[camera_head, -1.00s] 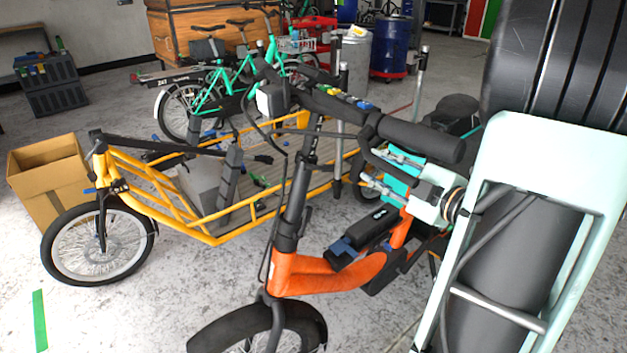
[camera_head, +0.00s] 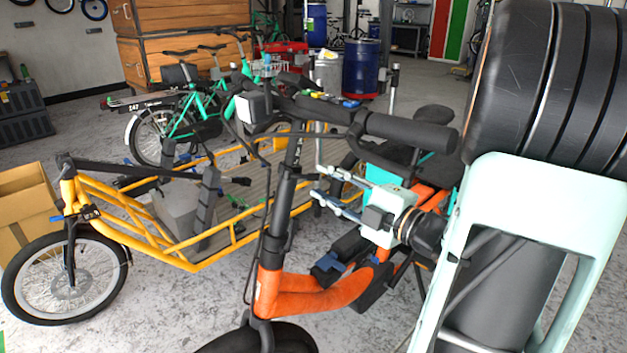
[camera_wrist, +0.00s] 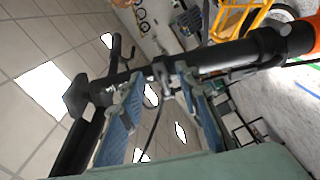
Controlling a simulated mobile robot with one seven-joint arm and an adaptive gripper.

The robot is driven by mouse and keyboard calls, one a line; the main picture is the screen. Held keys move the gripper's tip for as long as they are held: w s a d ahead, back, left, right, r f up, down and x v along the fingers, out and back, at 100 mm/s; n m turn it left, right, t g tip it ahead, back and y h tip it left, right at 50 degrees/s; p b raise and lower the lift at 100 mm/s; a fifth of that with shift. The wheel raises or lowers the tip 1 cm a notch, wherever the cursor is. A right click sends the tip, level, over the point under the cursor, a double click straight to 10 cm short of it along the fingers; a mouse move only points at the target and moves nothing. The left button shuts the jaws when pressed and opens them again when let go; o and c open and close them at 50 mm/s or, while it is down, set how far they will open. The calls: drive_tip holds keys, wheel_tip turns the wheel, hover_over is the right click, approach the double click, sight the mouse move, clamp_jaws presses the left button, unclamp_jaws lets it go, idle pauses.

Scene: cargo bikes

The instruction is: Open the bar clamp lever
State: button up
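The orange bike (camera_head: 315,290) stands in front of me, with its black stem (camera_head: 282,195) rising to the handlebar (camera_head: 405,132). My gripper (camera_head: 318,180) is to the right of the stem, fingers pointing at it, one above the other. In the wrist view the blue-padded fingers of my gripper (camera_wrist: 163,100) are apart. The stem (camera_wrist: 235,55) crosses beyond their tips. A small metal part, seemingly the bar clamp lever (camera_wrist: 162,72), shows between the fingertips; I cannot tell whether they touch it. I cannot make the lever out in the head view.
A yellow cargo bike (camera_head: 215,255) stands behind and left of the orange bike. A cardboard box (camera_head: 25,205) is at the left edge. Teal bikes (camera_head: 185,115) and a blue drum (camera_head: 361,68) are farther back. A dark cable (camera_wrist: 152,135) hangs between my fingers.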

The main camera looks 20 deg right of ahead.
sight(314, 178)
drive_tip(key=shift+x, duration=1.95)
clamp_jaws()
